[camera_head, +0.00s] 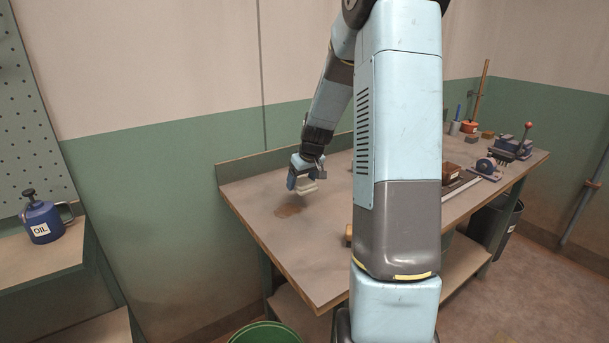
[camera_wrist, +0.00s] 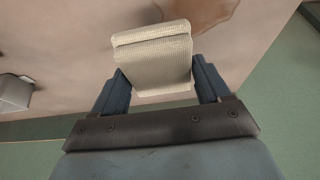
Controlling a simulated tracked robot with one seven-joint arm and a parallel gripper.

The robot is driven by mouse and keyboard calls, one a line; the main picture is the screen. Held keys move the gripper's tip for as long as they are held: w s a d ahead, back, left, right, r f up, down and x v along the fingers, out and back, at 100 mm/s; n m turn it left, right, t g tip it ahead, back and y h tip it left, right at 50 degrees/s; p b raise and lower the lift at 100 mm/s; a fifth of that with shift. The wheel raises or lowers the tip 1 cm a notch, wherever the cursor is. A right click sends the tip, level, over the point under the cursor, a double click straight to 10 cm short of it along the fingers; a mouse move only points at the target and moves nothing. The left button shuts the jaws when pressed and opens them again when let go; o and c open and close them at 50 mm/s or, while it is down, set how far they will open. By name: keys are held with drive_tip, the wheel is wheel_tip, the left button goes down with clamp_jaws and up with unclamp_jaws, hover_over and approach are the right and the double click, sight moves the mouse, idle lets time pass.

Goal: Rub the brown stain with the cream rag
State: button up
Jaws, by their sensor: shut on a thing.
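My gripper (camera_head: 303,178) is shut on the cream rag (camera_head: 305,188), a folded, ribbed pad. In the wrist view the rag (camera_wrist: 155,58) sits between the two blue fingers of my gripper (camera_wrist: 158,82). The brown stain (camera_head: 289,210) is a flat patch on the bench top, just below and left of the rag in the head view. In the wrist view the stain (camera_wrist: 203,12) shows at the top edge, partly hidden behind the rag. The rag appears held a little above the bench; the wrist view does not settle the gap.
The workbench (camera_head: 262,238) has a low back ledge. My arm hides its middle. A wooden block (camera_head: 348,235) lies near the front edge. A vise (camera_head: 513,146) and other tools stand at the right. An oil can (camera_head: 43,218) stands on another bench at left; a green bin (camera_head: 264,333) is below.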

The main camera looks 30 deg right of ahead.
drive_tip(key=shift+r, duration=0.95)
